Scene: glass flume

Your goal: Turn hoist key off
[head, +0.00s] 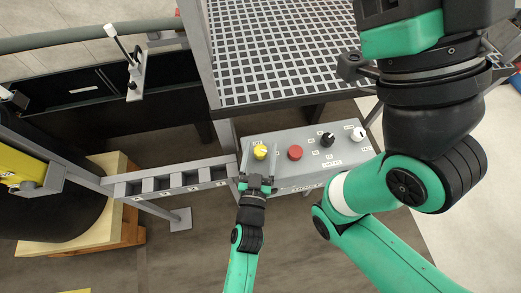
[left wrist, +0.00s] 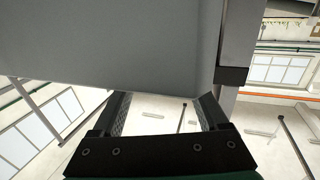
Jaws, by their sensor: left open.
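A light grey control box (head: 330,165) sits below the grating and carries a yellow knob (head: 260,151), a red button (head: 295,152), a black knob (head: 327,139) and a white knob (head: 358,133). The labels are too small to read, so I cannot tell which one is the hoist key. My left gripper (head: 257,182) is open and empty at the box's front left edge, just below the yellow knob in the picture. In the left wrist view my open fingers (left wrist: 164,112) are beside a plain grey face (left wrist: 110,45). My right gripper is out of view.
A metal grating (head: 280,50) lies behind the box. A grey slotted rail (head: 180,180) runs left from it. My right arm crosses the right side, close to the box's right end. A white-handled lever (head: 118,42) stands at the upper left. Floor shows in front.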

